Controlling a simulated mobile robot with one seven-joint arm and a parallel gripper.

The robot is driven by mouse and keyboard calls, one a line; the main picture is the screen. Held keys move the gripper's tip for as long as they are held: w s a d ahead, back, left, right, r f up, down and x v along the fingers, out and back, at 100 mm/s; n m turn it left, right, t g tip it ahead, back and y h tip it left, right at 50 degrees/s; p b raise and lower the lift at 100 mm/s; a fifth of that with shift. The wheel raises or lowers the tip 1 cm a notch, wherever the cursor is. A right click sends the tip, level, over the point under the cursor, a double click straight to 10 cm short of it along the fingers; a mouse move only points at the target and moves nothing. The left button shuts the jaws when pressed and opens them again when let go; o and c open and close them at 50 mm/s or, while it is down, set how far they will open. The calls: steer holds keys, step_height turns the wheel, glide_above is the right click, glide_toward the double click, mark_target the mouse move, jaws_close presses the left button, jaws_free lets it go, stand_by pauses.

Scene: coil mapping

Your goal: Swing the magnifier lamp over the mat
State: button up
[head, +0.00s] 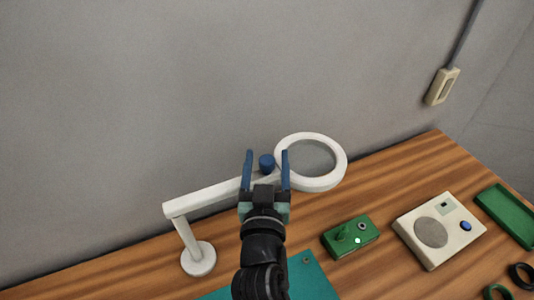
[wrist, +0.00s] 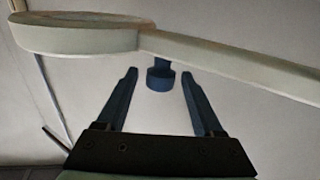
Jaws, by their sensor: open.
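The white magnifier lamp (head: 205,197) stands at the back of the bench, with its round base (head: 198,260) at left and its ring head (head: 340,165) reaching right, near the wall. A blue knob (head: 266,163) is on the lamp arm beside the ring. My gripper (head: 267,160) is open, with its two blue fingers on either side of the knob in the head view. In the wrist view the knob (wrist: 160,77) hangs between and beyond the fingertips (wrist: 160,72); I see no contact. The teal mat (head: 312,278) lies below, partly hidden by my arm.
A green box (head: 338,246) with a small lever sits right of the mat. A cream device (head: 460,215) with a round grille and a green tray (head: 505,215) are farther right. Dark and green rings lie at the lower right. The wall closes off the back.

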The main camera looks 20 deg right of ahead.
steer(key=shift+w+d, duration=0.1)
steer(key=shift+w, duration=0.1)
jaws_close()
stand_by(0.3)
stand_by(1.1)
